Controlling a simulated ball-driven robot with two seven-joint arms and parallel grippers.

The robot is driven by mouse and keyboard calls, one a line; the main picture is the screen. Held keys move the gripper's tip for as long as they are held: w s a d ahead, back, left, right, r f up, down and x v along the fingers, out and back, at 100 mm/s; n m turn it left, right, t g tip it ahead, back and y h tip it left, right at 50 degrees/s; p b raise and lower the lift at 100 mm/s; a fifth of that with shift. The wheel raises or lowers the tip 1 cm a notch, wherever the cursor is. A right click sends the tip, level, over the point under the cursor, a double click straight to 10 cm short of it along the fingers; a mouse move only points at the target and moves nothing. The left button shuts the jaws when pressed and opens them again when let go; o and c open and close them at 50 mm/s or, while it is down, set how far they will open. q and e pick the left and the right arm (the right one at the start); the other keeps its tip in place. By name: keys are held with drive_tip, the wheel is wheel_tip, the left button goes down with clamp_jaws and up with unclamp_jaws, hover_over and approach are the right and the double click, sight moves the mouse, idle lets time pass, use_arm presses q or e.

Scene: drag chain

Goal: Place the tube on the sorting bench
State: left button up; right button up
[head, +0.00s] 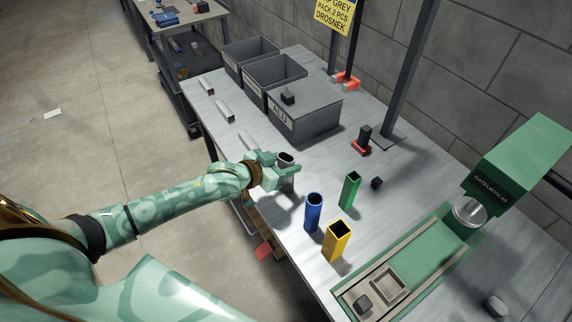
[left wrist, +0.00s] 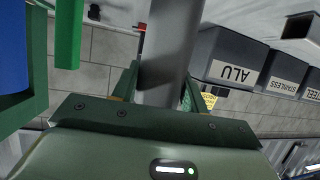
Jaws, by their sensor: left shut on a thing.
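A grey round tube (head: 287,182) with a dark open top stands upright in my left gripper (head: 279,166), over the near left part of the sorting bench (head: 325,165). The gripper's fingers are shut on it. In the left wrist view the tube (left wrist: 170,50) rises between the two green fingers (left wrist: 160,88). I cannot tell whether its lower end touches the bench top. A blue round tube (head: 314,213), a green square tube (head: 349,190) and a yellow square tube (head: 337,241) stand upright on the bench to the right of the gripper. My right gripper is not in view.
Grey bins, one labelled ALU (head: 283,123), stand at the back. Small metal pieces (head: 225,112) lie along the left edge. A red-based black block (head: 362,142) and a small black cube (head: 376,182) are farther right. A green machine (head: 520,165) stands at right.

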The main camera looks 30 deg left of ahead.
use_arm(q)
drive_tip(key=shift+f, duration=0.1)
drive_tip(key=o, duration=1)
drive_tip(key=shift+o, duration=0.2)
drive_tip(key=shift+s+r, duration=0.1)
drive_tip(key=shift+r, duration=0.15)
drive_tip(key=p+v, duration=0.3)
drive_tip(key=v, duration=0.8)
drive_tip(key=shift+s+a+p, duration=0.2)
drive_tip(key=shift+s+p, duration=0.1)
drive_tip(key=shift+s, duration=0.05)
